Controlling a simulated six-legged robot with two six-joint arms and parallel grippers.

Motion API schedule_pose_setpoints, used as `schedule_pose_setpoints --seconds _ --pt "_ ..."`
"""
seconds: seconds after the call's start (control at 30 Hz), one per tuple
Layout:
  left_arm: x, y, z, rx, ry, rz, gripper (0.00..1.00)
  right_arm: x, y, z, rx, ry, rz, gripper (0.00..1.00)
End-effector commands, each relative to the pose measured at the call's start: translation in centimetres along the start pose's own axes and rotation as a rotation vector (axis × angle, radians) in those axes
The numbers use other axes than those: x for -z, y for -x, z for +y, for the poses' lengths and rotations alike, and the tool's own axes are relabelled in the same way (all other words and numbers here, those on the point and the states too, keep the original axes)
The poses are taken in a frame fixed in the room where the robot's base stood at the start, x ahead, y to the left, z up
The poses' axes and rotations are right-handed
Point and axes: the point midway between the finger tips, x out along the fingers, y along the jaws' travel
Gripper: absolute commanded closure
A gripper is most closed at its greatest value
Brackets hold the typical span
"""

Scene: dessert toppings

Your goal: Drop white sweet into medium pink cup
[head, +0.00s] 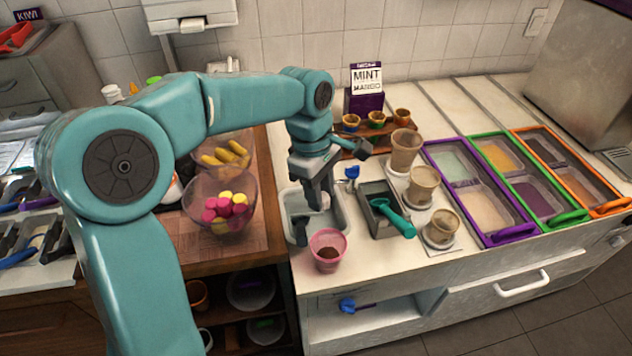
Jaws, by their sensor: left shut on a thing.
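A pink cup (328,250) with a dark brown filling stands upright near the front edge of the counter. My left gripper (311,212) points down over a pale grey tray (344,208), just behind and left of the pink cup. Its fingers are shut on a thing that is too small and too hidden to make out. I cannot pick out a white sweet in this view. My right gripper is not in view.
A clear bowl (187,208) of pink and yellow sweets stands left of the tray. A dark bin with a teal scoop (393,217) and several brown cups (423,183) are to the right. Purple, green and orange topping trays (483,240) lie further right.

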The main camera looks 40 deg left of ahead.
Motion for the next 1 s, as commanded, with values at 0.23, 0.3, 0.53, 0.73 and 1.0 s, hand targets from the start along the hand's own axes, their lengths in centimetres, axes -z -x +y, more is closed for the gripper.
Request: schedule_pose_setpoints --seconds 0.23,0.3,0.53,0.73,1.0 --pt "-0.4 -1.1 -0.1 0.003 -0.024 0.000 0.85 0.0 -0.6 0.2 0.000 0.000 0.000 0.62" --pt "-0.2 -1.6 -0.2 0.003 -0.024 0.000 0.85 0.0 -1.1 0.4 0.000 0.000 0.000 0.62" --pt "0.3 -4.5 -0.3 0.003 -0.023 0.000 0.85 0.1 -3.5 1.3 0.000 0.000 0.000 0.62" --pt "0.6 -6.4 -0.3 0.003 -0.021 0.000 0.85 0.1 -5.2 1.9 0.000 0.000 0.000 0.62" --pt "0.4 -6.5 -0.3 0.003 -0.020 0.000 0.85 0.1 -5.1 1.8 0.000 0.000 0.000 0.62"
